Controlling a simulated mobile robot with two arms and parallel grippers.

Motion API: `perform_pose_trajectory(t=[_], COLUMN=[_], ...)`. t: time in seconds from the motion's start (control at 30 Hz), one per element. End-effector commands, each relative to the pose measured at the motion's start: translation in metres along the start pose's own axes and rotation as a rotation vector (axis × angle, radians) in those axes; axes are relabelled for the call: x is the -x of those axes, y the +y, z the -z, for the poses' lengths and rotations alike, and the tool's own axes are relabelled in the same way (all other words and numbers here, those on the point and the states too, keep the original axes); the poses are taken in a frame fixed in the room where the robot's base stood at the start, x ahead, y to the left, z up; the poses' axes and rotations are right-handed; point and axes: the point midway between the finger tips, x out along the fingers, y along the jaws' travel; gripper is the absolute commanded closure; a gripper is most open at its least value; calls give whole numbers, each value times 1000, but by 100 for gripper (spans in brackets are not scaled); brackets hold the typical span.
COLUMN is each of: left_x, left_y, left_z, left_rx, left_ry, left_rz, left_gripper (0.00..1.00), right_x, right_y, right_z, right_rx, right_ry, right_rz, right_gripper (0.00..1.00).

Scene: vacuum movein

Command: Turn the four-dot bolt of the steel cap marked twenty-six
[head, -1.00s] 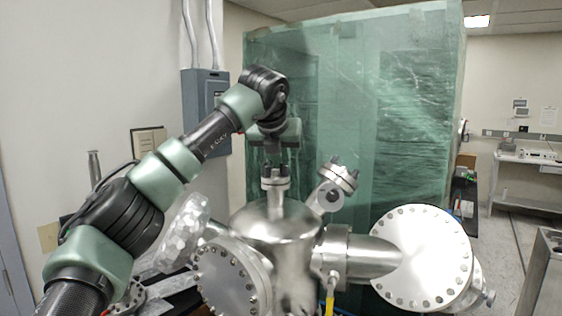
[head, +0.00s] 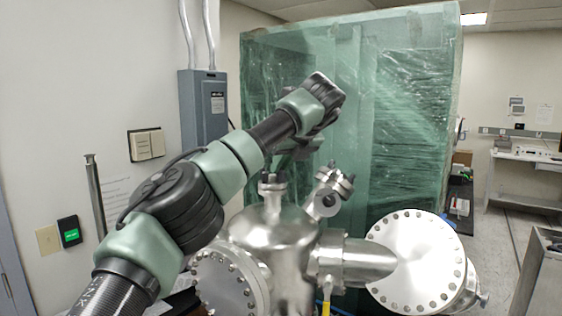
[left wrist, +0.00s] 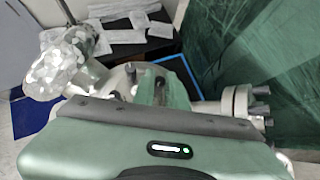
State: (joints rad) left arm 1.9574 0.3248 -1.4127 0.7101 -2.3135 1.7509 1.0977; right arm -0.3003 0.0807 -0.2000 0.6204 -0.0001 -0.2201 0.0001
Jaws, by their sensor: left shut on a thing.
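The steel chamber (head: 275,235) carries a small upright steel cap (head: 272,187) on top, with dark bolts standing in it. A second small cap (head: 334,184) is tilted, to its right. My left gripper (head: 284,160) is low over the upright cap, partly hidden behind my arm. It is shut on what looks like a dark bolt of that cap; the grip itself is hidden. In the left wrist view my green gripper body hides most of the cap, and a dark bolt (left wrist: 130,78) stands beyond it. Numbers and dots are too small to read. My right gripper is not in view.
A large bolted round flange (head: 415,262) stands at right on a side tube, another (head: 228,283) at lower left. A green plastic-wrapped stack (head: 400,110) stands close behind. A grey electrical box (head: 203,105) hangs on the left wall.

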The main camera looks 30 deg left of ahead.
Motion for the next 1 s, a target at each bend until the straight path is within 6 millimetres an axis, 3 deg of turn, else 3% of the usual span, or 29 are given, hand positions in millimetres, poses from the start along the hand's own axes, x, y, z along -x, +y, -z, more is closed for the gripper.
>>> perform_pose_trajectory(t=[0.47, 0.5, 0.53, 0.87, 1.0], left_x=[0, 0, 0, 1, 14], left_y=[0, 0, 0, 0, -1], left_z=[-1, -1, -1, 0, 1], left_rx=[14, 14, 14, 13, 12], left_ry=[-2, -2, -2, -1, -2], left_rz=[-11, -11, -11, -11, -9], left_gripper=[100, 84, 78, 78, 78], right_x=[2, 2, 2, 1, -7], right_y=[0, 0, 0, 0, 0], right_z=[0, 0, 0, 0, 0], right_rx=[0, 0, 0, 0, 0], right_ry=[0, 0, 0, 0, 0], right_rz=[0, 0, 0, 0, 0], right_gripper=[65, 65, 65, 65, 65])
